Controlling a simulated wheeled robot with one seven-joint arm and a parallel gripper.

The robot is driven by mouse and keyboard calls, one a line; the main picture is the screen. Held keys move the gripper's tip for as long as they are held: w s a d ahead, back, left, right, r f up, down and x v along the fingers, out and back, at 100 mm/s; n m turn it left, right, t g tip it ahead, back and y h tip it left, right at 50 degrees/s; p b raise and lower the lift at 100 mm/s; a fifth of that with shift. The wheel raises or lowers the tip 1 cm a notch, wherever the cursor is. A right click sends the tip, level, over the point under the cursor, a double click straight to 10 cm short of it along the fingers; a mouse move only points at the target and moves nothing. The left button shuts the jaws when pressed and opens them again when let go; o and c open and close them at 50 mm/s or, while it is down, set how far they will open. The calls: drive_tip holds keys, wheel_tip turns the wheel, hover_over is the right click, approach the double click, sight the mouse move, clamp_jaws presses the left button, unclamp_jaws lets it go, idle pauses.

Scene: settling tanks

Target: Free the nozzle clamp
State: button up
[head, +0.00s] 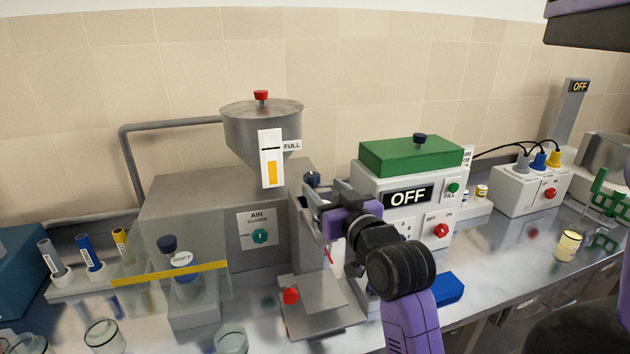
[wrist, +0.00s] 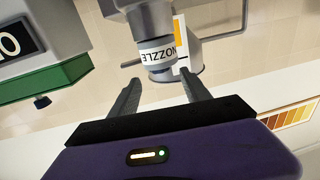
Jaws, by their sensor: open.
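The nozzle (wrist: 158,54) is a grey cylinder with a white band reading NOZZLE, upside down in the wrist view. A small grey bar (wrist: 131,63) shows beside it, and I cannot tell whether this belongs to the clamp. My gripper (wrist: 162,78) is open and empty, its two dark fingers pointing toward the nozzle's end, one on each side in the picture. I cannot tell whether they touch it. In the head view my purple and black wrist hides the nozzle. A grey stand (head: 309,235) is just left of it, with a dark blue knob (head: 312,179) near its top.
A white box reading OFF (head: 373,232) with a green lid (head: 411,156) stands close right of my wrist. A steel hopper (head: 262,125) marked FULL rises behind left. Glass jars (head: 104,336) stand in front left. A blue block (head: 448,288) lies right of my arm.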

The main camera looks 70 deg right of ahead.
sight(316, 179)
drive_tip(key=p+x, duration=0.1)
drive_tip(key=x, duration=0.4)
drive_tip(key=shift+w+d, duration=0.25)
drive_tip(key=shift+d, duration=0.05)
clamp_jaws()
drive_tip(key=shift+d+f+n+t+y+b, duration=0.15)
drive_tip(key=shift+n+t+y+b, duration=0.2)
drive_tip(key=shift+n+t+y, duration=0.2)
drive_tip(key=shift+y, duration=0.25)
unclamp_jaws()
